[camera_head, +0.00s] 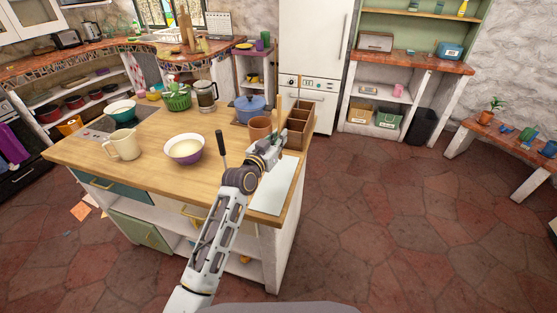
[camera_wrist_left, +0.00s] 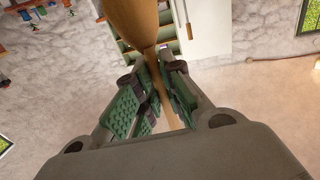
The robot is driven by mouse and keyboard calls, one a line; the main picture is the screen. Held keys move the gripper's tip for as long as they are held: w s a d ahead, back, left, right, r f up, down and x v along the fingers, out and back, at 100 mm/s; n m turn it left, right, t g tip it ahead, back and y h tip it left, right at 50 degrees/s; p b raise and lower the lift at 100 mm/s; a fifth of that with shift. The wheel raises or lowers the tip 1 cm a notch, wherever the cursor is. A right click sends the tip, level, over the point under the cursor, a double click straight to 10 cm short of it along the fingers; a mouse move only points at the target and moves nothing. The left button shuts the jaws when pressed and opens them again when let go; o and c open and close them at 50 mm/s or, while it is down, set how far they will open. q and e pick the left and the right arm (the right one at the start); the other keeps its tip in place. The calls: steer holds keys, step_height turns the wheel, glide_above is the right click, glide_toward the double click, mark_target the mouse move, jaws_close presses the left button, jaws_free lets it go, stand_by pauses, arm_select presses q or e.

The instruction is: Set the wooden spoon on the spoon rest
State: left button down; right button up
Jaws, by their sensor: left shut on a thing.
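My left gripper (camera_head: 270,147) is over the right part of the wooden island counter. It is shut on the wooden spoon; in the left wrist view the green-padded fingers (camera_wrist_left: 160,95) close around its handle. The spoon's broad brown end (camera_wrist_left: 130,18) rises beyond the fingertips. In the head view an upright wooden shaft (camera_head: 279,112) above the gripper appears to be the spoon. I cannot make out a spoon rest for sure; the arm and gripper hide part of the counter. My right gripper is not in view.
A terracotta pot (camera_head: 260,128) and a compartmented wooden box (camera_head: 300,122) stand close to the gripper. A white board (camera_head: 274,190) lies at the right edge. A bowl (camera_head: 184,150), pitcher (camera_head: 124,145) and blue pot (camera_head: 251,108) are on the counter (camera_head: 165,180). A dark-handled utensil (camera_head: 221,145) stands left of the gripper.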

arm_select(q)
steer(key=shift+f, duration=1.8)
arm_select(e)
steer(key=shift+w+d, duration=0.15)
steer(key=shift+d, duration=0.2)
arm_select(q)
steer(key=shift+f, duration=1.9)
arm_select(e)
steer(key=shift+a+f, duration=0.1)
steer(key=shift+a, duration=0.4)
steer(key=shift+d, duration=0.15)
arm_select(q)
steer(key=c, duration=1.5)
jaws_free()
steer(key=shift+f, duration=0.1)
steer(key=shift+c, duration=0.2)
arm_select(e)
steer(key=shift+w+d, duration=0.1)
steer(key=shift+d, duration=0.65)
